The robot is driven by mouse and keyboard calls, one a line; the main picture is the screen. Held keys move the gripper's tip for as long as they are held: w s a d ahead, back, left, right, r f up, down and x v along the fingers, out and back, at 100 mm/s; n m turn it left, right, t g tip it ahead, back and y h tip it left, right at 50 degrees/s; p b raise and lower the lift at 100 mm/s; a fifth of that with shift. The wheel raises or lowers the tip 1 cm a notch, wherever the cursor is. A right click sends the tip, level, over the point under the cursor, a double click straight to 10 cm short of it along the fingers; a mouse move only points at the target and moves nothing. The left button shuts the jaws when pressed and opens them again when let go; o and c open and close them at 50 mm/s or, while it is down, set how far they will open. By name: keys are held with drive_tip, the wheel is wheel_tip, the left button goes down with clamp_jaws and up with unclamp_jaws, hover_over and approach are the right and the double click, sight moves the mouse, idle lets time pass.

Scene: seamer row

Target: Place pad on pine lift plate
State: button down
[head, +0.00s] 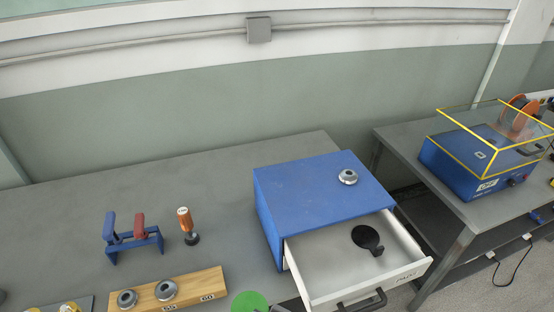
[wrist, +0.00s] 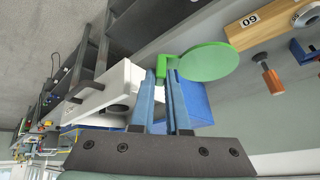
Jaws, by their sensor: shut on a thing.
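A round green pad (wrist: 208,62) with an upright tab shows in the wrist view. My gripper (wrist: 163,78) is shut on the tab, and the disc sticks out to the right of the fingers. In the head view the pad (head: 250,302) is at the bottom edge, partly cut off, just right of a pine board (head: 206,282). The board carries two round grey metal pieces (head: 166,290) and number labels. I cannot tell which part is the lift plate.
A blue cabinet (head: 300,199) has its white drawer (head: 318,275) open, with a black disc (head: 367,238) inside. A grey metal piece (head: 348,177) sits on top. A blue stand (head: 113,244) and an orange-handled tool (head: 187,225) stand behind the board. The back of the bench is clear.

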drive_tip(key=s+f+n+y, duration=0.3)
drive_tip(key=s+f+n, duration=0.1)
drive_tip(key=n, duration=0.2)
drive_tip(key=shift+f, duration=0.35)
drive_tip(key=shift+w+a, duration=0.1)
drive_tip(key=shift+w, duration=0.05)
idle(0.5)
